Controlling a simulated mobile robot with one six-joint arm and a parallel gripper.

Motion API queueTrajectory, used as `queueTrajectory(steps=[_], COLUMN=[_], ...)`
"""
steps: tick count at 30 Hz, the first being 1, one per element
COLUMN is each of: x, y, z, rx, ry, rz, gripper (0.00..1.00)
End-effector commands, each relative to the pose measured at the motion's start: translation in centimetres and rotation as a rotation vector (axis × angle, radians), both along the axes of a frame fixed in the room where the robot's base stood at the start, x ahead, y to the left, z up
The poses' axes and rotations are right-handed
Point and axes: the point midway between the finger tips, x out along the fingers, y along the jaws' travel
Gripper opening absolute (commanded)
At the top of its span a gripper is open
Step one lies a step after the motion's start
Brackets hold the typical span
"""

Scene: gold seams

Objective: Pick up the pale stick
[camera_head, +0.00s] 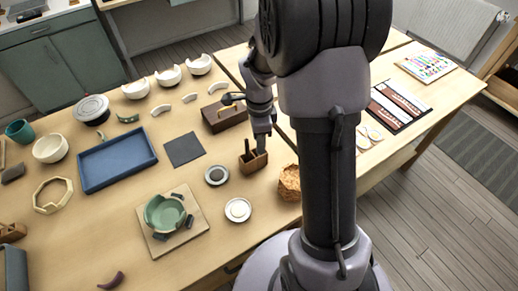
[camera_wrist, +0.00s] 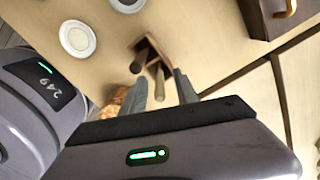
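A small brown wooden holder (camera_head: 253,160) stands on the table, and it also shows in the wrist view (camera_wrist: 151,45). Two sticks stand up from it: a dark brown one (camera_wrist: 139,62) and a pale tan one (camera_wrist: 157,77). In the wrist view my gripper (camera_wrist: 160,80) is open, and the pale stick shows between its two fingers. The dark stick shows close to the left fingertip. I cannot tell whether any finger touches a stick. In the head view my gripper (camera_head: 262,141) is directly above the holder and hides the pale stick.
A wicker basket (camera_head: 289,182) stands right of the holder. A dark round dish (camera_head: 216,174) and a white dish (camera_head: 238,210) lie to the left and front. A brown wooden box (camera_head: 224,115) stands behind. A dark square mat (camera_head: 184,149) lies further left.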

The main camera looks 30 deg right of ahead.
Motion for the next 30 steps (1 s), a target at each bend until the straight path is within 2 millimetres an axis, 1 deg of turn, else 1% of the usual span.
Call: queueTrajectory(steps=[1, 6, 7, 11, 12, 23, 26, 30], x=[0.0, 0.0, 0.0, 0.0, 0.0, 0.0, 0.1, 0.1], y=[0.0, 0.0, 0.0, 0.0, 0.0, 0.0, 0.0, 0.0], z=[-1.0, -0.8, -0.8, -0.7, -0.7, -0.6, 1.1, 5.2], rx=[0.001, 0.000, 0.000, 0.000, 0.000, 0.000, -0.001, -0.001], ry=[0.002, 0.000, 0.000, 0.000, 0.000, -0.001, -0.004, -0.004], rz=[0.000, 0.000, 0.000, 0.000, 0.000, 0.000, 0.001, 0.001], gripper=[0.36, 0.36, 0.34, 0.09, 0.01, 0.00, 0.00, 0.00])
